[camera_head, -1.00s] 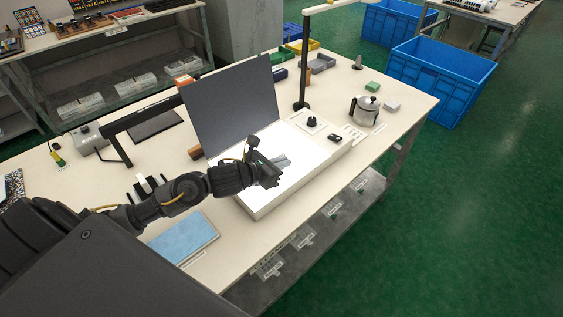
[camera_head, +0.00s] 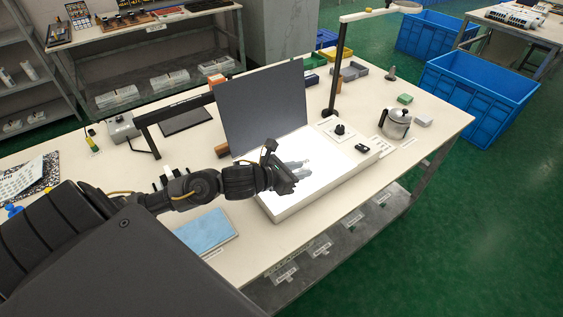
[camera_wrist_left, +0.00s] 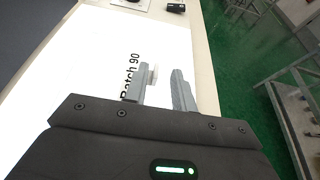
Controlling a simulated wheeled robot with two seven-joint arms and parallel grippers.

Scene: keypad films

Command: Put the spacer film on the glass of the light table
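The light table (camera_head: 272,207) is a low white box with a glowing glass top (camera_head: 325,168) and a raised dark panel at its back. My left gripper (camera_head: 298,168) is over the left part of the glass. In the left wrist view its two grey fingers (camera_wrist_left: 163,88) stand apart with a gap between them. A small pale piece (camera_wrist_left: 153,73) shows beside the left finger; whether they touch is unclear. Black print reading "Batch 90" (camera_wrist_left: 130,75) shows over the bright glass, partly behind that finger. No clear outline of the spacer film shows. My right gripper is out of view.
A blue pad (camera_head: 207,231) lies left of the light table. Blue crates (camera_head: 478,97) stand on the green floor beyond the table.

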